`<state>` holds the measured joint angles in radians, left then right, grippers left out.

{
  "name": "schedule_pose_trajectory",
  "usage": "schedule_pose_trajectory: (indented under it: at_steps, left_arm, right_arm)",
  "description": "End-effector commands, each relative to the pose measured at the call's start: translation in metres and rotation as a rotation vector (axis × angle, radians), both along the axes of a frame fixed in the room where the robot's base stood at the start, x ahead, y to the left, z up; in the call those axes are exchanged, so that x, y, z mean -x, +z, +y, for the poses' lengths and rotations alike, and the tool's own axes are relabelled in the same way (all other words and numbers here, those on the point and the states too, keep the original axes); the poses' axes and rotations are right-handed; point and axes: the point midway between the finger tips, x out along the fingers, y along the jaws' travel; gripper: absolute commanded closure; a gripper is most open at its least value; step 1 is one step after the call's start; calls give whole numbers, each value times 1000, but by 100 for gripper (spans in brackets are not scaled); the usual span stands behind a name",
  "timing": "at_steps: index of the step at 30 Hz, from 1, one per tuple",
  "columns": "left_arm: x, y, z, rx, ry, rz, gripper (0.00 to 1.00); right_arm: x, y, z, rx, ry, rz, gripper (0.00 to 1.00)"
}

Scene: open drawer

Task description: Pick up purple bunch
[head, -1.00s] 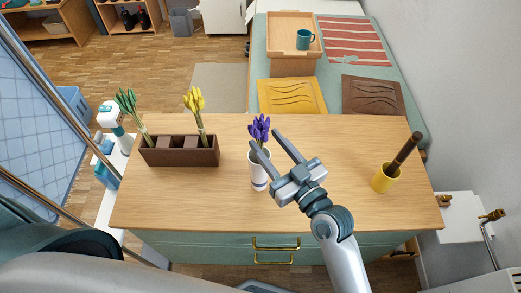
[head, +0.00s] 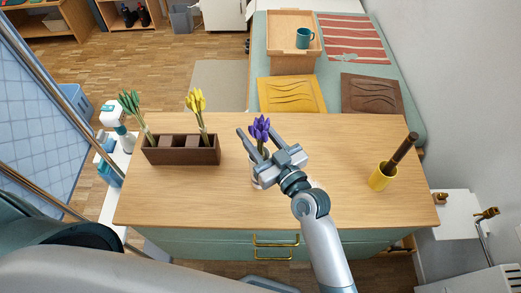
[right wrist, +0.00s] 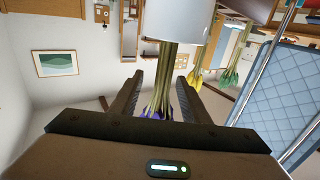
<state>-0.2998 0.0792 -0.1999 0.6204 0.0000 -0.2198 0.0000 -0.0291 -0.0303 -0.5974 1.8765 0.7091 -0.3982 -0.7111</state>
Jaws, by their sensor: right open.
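The purple bunch (head: 260,127) stands upright in a white vase (head: 255,175) near the middle of the wooden counter. My right gripper (head: 256,132) is open, its two fingers reaching to either side of the bunch; its body hides part of the vase. In the right wrist view, the picture is turned over: the green stems of the bunch (right wrist: 165,75) run between the open fingers, below the white vase (right wrist: 175,20), with purple blooms low between the fingers. I cannot tell whether either finger touches the stems. My left gripper is not in view.
A brown planter box (head: 180,157) holds a yellow bunch (head: 195,101) and a green bunch (head: 131,104) at left. A yellow cup (head: 382,178) with a dark brown stick-like object stands at right. The counter (head: 335,150) between is clear.

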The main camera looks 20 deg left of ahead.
Motion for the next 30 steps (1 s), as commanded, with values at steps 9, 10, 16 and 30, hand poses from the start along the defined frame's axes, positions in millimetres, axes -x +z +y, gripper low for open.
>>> schedule_pose_trajectory:
  at_steps: [9,10,16,30]
  left_arm:
    - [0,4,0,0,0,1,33]
    - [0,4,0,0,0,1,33]
    - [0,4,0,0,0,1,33]
    - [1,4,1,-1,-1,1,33]
  right_arm:
    - [-8,-1,9,1,1,-1,58]
    - [-8,-1,9,1,1,-1,58]
    - [-8,0,9,1,1,-1,58]
    - [-8,0,9,1,0,-1,100]
